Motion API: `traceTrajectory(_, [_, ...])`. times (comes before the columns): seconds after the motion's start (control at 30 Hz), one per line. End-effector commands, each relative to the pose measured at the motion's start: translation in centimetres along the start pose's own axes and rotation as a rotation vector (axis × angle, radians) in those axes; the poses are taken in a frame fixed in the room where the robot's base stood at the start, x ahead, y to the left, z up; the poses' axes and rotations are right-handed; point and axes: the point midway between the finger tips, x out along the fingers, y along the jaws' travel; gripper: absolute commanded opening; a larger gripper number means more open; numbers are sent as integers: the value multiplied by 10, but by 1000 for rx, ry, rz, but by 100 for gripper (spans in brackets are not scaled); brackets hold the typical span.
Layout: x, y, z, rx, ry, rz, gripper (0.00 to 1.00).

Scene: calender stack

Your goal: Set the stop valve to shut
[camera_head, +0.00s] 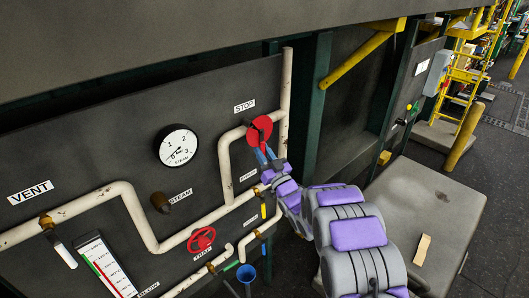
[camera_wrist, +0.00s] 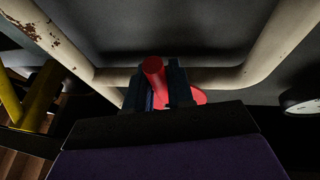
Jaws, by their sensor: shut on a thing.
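The stop valve (camera_head: 262,124) is a red round part on the pipe under the STOP label (camera_head: 244,107), on the dark panel. My gripper (camera_head: 266,151) reaches up to it from the lower right. In the wrist view, the fingers of my gripper (camera_wrist: 160,88) are closed on both sides of the valve's red bar-shaped handle (camera_wrist: 153,68). More red of the stop valve (camera_wrist: 199,97) shows behind the right finger. The fingers and dark gripper body hide much of the valve, and its set position cannot be read.
Cream pipes (camera_head: 226,165) run around the valve. A gauge (camera_head: 177,146), a red TRAP handwheel (camera_head: 201,239), a VENT valve (camera_head: 62,248) and a blue funnel (camera_head: 246,273) are on the panel. A green post (camera_head: 313,90) and yellow brace (camera_head: 357,61) stand right of it.

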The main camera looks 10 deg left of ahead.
Motion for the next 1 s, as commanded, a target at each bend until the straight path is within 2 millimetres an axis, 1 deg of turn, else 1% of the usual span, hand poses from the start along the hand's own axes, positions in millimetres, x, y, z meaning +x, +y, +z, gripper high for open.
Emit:
traceTrajectory(0.03, [3,-1,-6,0,11,-3,0])
traceTrajectory(0.37, [2,-1,-6,0,12,-1,0])
traceTrajectory(0.4, [3,0,-6,0,12,-1,25])
traceTrajectory(0.6, [2,1,-3,1,6,1,43])
traceTrajectory(0.87, [-1,2,-1,2,3,3,43])
traceTrajectory(1.0, [-10,3,-1,2,2,3,43])
